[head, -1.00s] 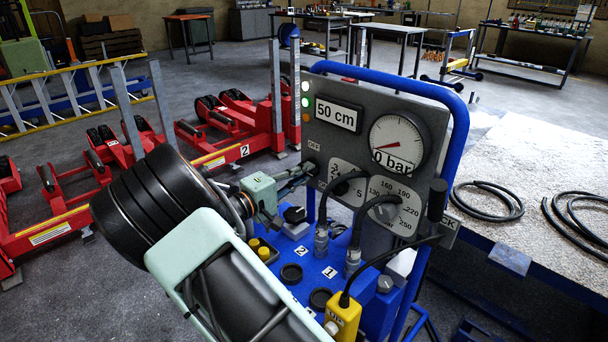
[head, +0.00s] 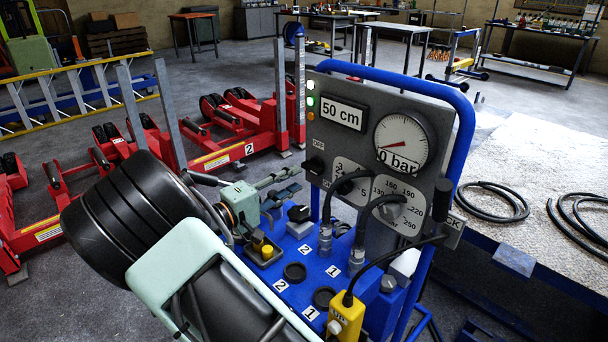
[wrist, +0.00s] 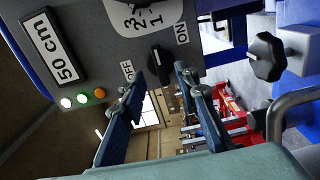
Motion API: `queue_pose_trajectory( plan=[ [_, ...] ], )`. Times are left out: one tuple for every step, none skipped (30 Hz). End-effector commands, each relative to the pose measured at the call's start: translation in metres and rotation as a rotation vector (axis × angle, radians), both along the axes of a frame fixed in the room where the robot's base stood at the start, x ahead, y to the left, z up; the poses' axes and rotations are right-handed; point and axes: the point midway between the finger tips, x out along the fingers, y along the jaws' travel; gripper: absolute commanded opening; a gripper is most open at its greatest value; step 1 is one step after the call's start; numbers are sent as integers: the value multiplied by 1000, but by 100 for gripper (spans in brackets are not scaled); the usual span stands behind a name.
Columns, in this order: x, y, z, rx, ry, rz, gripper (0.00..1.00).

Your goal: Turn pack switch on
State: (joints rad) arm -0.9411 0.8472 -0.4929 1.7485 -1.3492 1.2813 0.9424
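The pack switch (head: 316,165) is a black knob on the grey control panel (head: 345,88), under an OFF label. In the wrist view the switch (wrist: 160,66) sits between the OFF and ON labels, with a white mark on its handle; I cannot tell for certain which label it points at. My gripper (head: 287,183) is to the left of the switch in the head view. In the wrist view my gripper (wrist: 162,95) has its two blue-grey fingers apart, with nothing between them and the switch beyond the tips. It appears clear of the knob.
The panel carries a 50 cm display (head: 342,115), a 0 bar gauge (head: 403,140) and a green lamp that glows. Below are hoses, a blue deck with black knobs and a yellow pendant (head: 346,315). A blue tube frame (head: 463,150) edges the panel. Red jacks stand behind.

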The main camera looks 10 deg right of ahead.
Motion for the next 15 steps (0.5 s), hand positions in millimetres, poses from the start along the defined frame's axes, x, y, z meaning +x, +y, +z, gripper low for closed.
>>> queue_pose_trajectory(
  plan=[
    [-6,10,0,1,1,3,29],
    [-10,15,0,1,1,3,29],
    [-13,22,0,2,1,3,29],
    [-17,26,0,1,1,3,29],
    [-20,30,0,1,1,2,29],
    [-23,34,0,1,0,1,29],
    [-25,38,0,1,0,1,29],
    [-26,40,0,1,-1,1,29],
    [-29,43,1,1,-1,1,29],
    [-30,45,0,1,-1,1,29],
    [-31,47,0,1,0,1,29],
    [-32,48,0,1,0,0,29],
    [-32,48,0,1,0,0,29],
    [-33,49,0,1,0,-1,29],
    [-33,49,0,1,0,-1,29]
  ],
)
